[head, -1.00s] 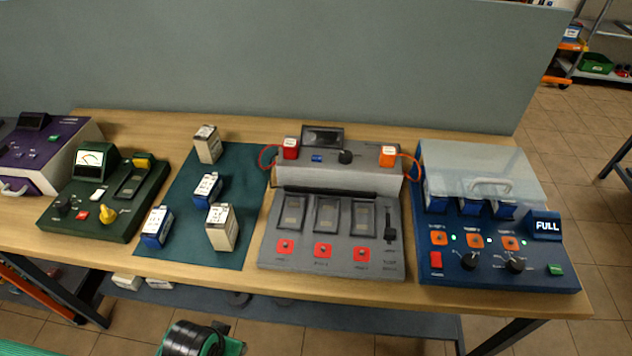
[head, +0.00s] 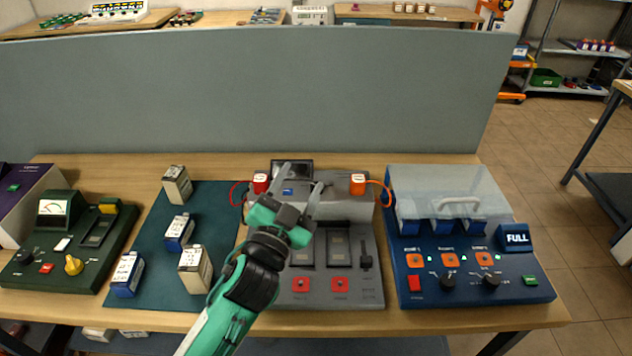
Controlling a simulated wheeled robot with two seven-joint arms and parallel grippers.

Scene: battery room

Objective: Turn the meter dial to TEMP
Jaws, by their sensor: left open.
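The grey charger-like unit (head: 365,292) stands mid-table, with a dark meter screen (head: 292,168) at its back. Its small black dial (head: 327,184) is on the raised panel, right of a blue button (head: 287,191). My left gripper (head: 302,176) reaches over this panel from below with its fingers spread and empty. The right finger's tip overlaps the dial, which is partly hidden; I cannot tell whether they touch. The dial's marks, including TEMP, are too small to read. My right gripper is out of view.
Red (head: 261,183) and orange (head: 358,184) clips with cables flank the panel. A blue unit (head: 460,287) with a clear cover stands right. Left are a teal mat (head: 150,290) with several battery packs and a green unit (head: 90,270). A grey partition (head: 250,95) rises behind.

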